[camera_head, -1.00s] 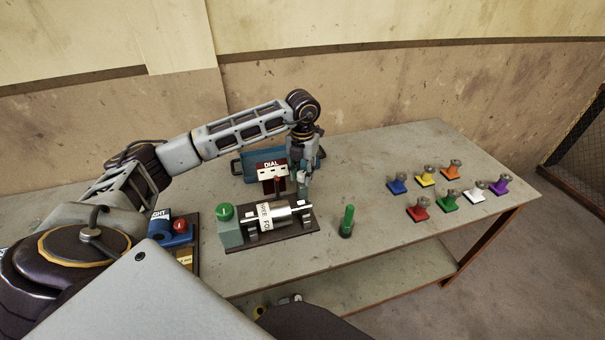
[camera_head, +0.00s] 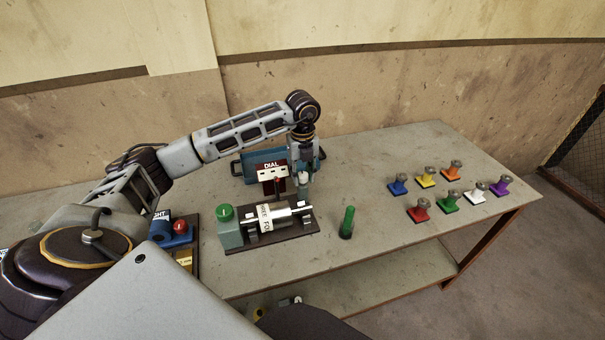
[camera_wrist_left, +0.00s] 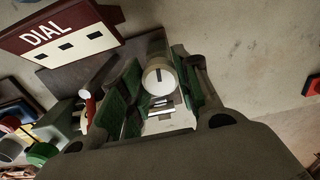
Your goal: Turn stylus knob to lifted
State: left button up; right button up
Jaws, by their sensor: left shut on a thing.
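The stylus knob (camera_wrist_left: 159,78) is a pale round cap with a dark line across its face, seen in the left wrist view. It sits between the green-padded fingers of my left gripper (camera_wrist_left: 156,92), which is shut on it. In the head view the left gripper (camera_head: 304,168) points down at the knob, just right of the red and white DIAL block (camera_head: 272,172). The fingers and housing hide part of the knob's sides and base. The knob's setting labels cannot be read. My right gripper is not in view.
A metal drum (camera_head: 285,211) on a dark base, with a green button (camera_head: 225,212) beside it, stands in front of the gripper. A green upright handle (camera_head: 347,220) stands to the right. A red knob (camera_head: 180,227) is at the left. Several coloured knobbed blocks stand farther right.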

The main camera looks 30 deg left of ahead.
aim_at(303, 174)
pick_arm(q)
jog(key=shift+r+n, duration=0.1)
jog(key=shift+n, duration=0.6)
jog(key=o, duration=1.1)
jog(key=shift+c, duration=0.2)
notch_tip(303, 174, up, 12)
dwell(0.7)
